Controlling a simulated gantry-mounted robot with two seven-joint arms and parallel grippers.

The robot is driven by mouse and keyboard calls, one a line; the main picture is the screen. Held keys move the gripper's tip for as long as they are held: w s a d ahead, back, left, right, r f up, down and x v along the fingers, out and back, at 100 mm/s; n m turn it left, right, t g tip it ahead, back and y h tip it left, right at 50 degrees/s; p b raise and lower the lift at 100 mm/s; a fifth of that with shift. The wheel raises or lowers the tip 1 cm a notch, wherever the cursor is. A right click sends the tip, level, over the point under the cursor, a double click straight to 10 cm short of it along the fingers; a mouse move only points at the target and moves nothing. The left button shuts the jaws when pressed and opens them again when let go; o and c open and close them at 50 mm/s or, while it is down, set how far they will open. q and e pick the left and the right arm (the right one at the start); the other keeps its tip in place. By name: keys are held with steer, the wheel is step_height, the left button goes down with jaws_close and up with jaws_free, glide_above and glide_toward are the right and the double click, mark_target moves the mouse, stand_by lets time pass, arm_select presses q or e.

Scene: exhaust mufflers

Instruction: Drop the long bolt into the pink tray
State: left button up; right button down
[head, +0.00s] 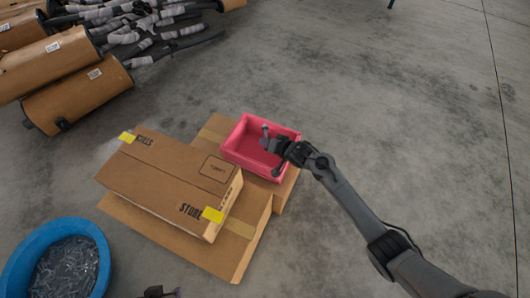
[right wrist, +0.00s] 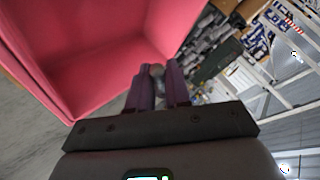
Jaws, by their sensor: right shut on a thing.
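The pink tray (head: 236,150) sits on flat cardboard in the middle of the head view, and its pink wall (right wrist: 100,50) fills the upper left of the right wrist view. My right gripper (head: 272,145) is over the tray's right part. It is shut on the long bolt (head: 265,131), a small grey piece whose end (right wrist: 157,71) shows between the purple fingers (right wrist: 158,90) in the right wrist view. The fingers hide most of the bolt. A dark purple bit at the bottom edge of the head view looks like the tip of my left gripper (head: 163,292).
A closed cardboard box (head: 170,180) with yellow tape stands left of the tray on a larger flat cardboard (head: 240,255). A blue tub (head: 101,245) of small metal parts is at lower left. Mufflers (head: 75,100) are piled at upper left. The floor on the right is clear.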

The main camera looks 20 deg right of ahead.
steer(key=c, duration=1)
jaws_free()
steer(key=shift+s+r+p, duration=0.2)
steer(key=shift+p, duration=0.15)
steer(key=shift+p+v, duration=3.5)
steer(key=shift+v, duration=1.65)
